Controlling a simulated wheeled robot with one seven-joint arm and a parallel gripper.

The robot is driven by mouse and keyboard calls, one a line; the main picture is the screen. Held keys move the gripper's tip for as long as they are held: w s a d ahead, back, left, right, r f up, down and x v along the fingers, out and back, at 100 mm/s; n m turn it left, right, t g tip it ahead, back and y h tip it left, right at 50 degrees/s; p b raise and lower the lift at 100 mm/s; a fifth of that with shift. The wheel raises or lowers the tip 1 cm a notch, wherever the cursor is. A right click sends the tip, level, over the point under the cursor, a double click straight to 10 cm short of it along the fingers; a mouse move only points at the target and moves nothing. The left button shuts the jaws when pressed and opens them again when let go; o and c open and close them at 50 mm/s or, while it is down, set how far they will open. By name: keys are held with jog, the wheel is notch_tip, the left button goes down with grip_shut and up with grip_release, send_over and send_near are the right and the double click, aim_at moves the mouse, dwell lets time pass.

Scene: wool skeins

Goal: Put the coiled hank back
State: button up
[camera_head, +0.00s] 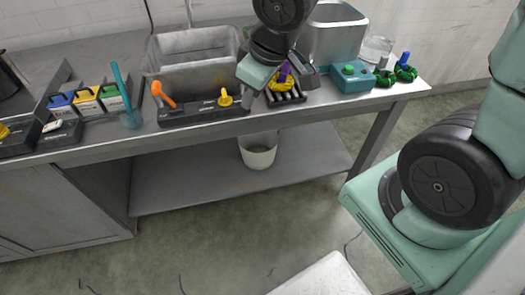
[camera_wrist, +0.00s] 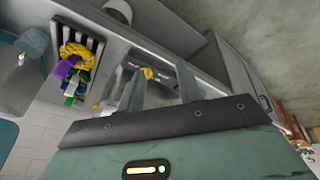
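A yellow coil with a purple part (camera_head: 284,82) sits on a black slotted rack (camera_head: 288,98) near the table's right half; it also shows in the wrist view (camera_wrist: 72,54). I cannot tell for sure which thing is the coiled hank. Another yellow piece (camera_head: 225,98) stands on a long black holder (camera_head: 195,113); a yellow piece (camera_wrist: 148,73) shows beyond my fingers in the wrist view. My gripper (camera_wrist: 160,80) has its two fingers apart with nothing seen held between them. In the head view it hangs over the table beside the rack, and its fingertips are partly hidden.
An orange-handled tool (camera_head: 161,93) stands on the long holder. A metal basin (camera_head: 193,62) lies behind it. Blue, yellow and green cards (camera_head: 87,98) stand at left.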

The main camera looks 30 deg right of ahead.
jog(key=s+a+r+n+g, duration=0.1)
jog(key=s+a+g, duration=0.3)
jog(key=s, duration=1.1)
jog(key=a, duration=0.3)
jog(key=shift+s+a+r, duration=0.2)
jog(key=shift+s, duration=0.2)
notch_tip(320, 180, up, 3)
jog(key=p, duration=0.3)
